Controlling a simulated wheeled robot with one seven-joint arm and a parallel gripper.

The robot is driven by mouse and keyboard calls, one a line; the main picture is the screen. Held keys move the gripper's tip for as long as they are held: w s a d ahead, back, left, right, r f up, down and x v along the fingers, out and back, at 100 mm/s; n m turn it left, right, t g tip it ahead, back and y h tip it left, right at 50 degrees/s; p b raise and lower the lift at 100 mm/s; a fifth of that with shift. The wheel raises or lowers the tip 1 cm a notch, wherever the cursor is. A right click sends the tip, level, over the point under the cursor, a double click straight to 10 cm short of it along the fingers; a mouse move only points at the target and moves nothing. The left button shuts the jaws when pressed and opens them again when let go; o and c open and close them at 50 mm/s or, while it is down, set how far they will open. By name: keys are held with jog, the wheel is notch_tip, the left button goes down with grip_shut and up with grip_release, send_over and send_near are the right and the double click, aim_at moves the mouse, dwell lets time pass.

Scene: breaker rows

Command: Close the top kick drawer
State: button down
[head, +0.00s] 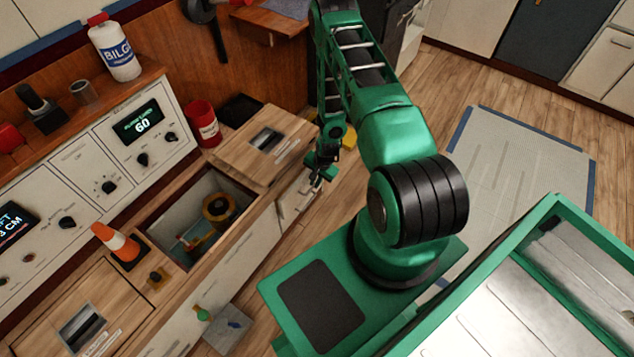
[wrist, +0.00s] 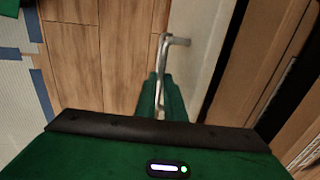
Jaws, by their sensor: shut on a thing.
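The kick drawer's pale front (head: 296,203) is low on the counter's side, just below and left of my gripper (head: 320,172). In the wrist view a similar pale front (wrist: 199,45) runs along the right of a metal bar handle (wrist: 166,42). My gripper's green fingers (wrist: 160,95) are closed around the lower part of this handle. How far the drawer stands out from the counter is hard to tell. The drawer's inside is not visible.
An open hatch (head: 171,243) in the counter shows parts inside. An orange cone (head: 118,243), a red can (head: 203,124) and a white bottle (head: 115,50) stand on the counter side. A grey panel (head: 228,330) sits low at the front. Wood floor (head: 425,90) lies beyond my arm.

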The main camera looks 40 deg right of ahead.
aim_at(307, 177)
jog(key=shift+w+a, duration=0.25)
jog(key=shift+w, duration=0.35)
jog(key=shift+w+a, duration=0.2)
jog(key=shift+w, duration=0.45)
jog(key=shift+w+a, duration=0.25)
jog(key=shift+w, duration=0.35)
jog(key=c, duration=1.8)
grip_release()
jog(key=shift+w, duration=0.1)
jog(key=shift+c, duration=0.2)
jog(key=shift+r, duration=0.1)
notch_tip(307, 177, up, 10)
jog(key=s, duration=0.2)
jog(key=shift+s+d+r, duration=0.15)
jog(key=shift+d+r, duration=0.05)
jog(key=shift+d, duration=0.2)
